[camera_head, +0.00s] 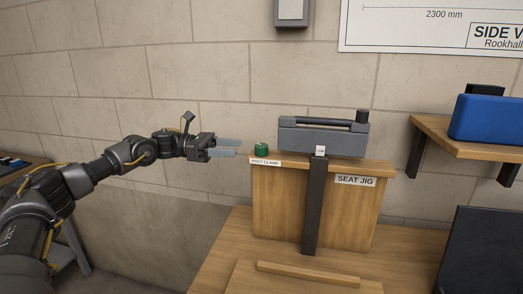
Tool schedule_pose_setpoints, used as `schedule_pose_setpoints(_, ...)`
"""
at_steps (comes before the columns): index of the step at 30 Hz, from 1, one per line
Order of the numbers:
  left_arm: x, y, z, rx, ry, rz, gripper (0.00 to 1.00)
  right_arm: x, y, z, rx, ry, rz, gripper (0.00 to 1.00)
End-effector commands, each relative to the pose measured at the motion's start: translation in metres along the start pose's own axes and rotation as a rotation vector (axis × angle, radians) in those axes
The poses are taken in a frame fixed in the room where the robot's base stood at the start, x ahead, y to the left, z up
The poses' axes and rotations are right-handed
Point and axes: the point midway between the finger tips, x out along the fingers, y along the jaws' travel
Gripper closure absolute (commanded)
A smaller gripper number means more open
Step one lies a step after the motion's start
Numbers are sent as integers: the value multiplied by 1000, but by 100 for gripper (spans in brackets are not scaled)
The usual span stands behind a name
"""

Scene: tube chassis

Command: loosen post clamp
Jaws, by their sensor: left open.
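A green knob (262,149) stands on the top left end of the wooden seat jig (275,205), just above a small white label (265,162) reading "POST CLAMP". A grey clamp body (318,138) with a dark bar along its top lies across the jig to the right of the knob. My left gripper (238,147) is open and empty. Its two pale fingers point right, at about the knob's height, with a small gap between the fingertips and the knob in the picture. My right gripper is not in view.
A dark upright post (315,210) runs down the jig's front. A wooden strip (308,273) lies on the wooden bench (215,270). At right, a wall shelf (435,130) holds a blue case (488,119), with a dark panel (480,250) below.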

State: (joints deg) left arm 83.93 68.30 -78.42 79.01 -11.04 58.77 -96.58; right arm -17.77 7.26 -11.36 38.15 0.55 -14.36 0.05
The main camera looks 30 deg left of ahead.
Motion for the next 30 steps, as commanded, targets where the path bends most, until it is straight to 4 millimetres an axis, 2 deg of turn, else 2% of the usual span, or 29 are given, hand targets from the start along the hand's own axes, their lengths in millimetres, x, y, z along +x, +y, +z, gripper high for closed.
schedule_pose_setpoints(9,60,-1,1,-1,-1,-3,45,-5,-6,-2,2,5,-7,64)
schedule_pose_setpoints(15,83,0,1,-1,-1,1,45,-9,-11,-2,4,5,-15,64)
schedule_pose_setpoints(21,91,0,0,-1,-1,2,45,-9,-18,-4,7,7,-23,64)
schedule_pose_setpoints(27,91,0,0,-1,-1,2,45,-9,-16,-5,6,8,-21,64)
schedule_pose_setpoints(30,91,0,0,-1,-1,2,57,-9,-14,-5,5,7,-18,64)
